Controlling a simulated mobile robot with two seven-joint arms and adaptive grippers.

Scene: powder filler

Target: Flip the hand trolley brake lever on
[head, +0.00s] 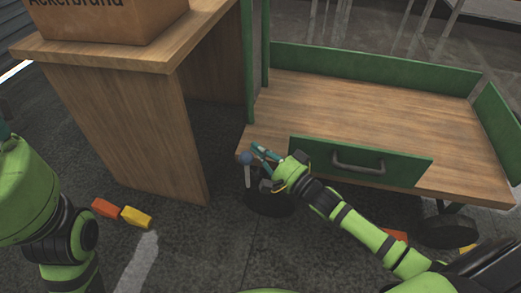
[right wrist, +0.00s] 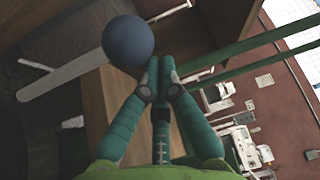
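The hand trolley (head: 360,105) has a wooden deck and green side panels and stands at the right in the head view. Its brake lever is a pale bar with a blue ball knob (head: 246,158) at the deck's near left corner, above a wheel. In the right wrist view, the knob (right wrist: 128,41) is just left of the fingertips, and the pale bar (right wrist: 65,80) runs down-left from it. My right gripper (head: 261,151) is beside the knob, with its teal fingertips (right wrist: 160,68) together and nothing between them. Contact with the knob cannot be told.
A wooden table (head: 120,120) with a cardboard box (head: 105,20) stands left of the trolley. An orange block (head: 106,208) and a yellow block (head: 136,217) lie on the floor. Green trolley uprights (head: 249,60) rise behind the knob. Floor between table and my arm is mostly clear.

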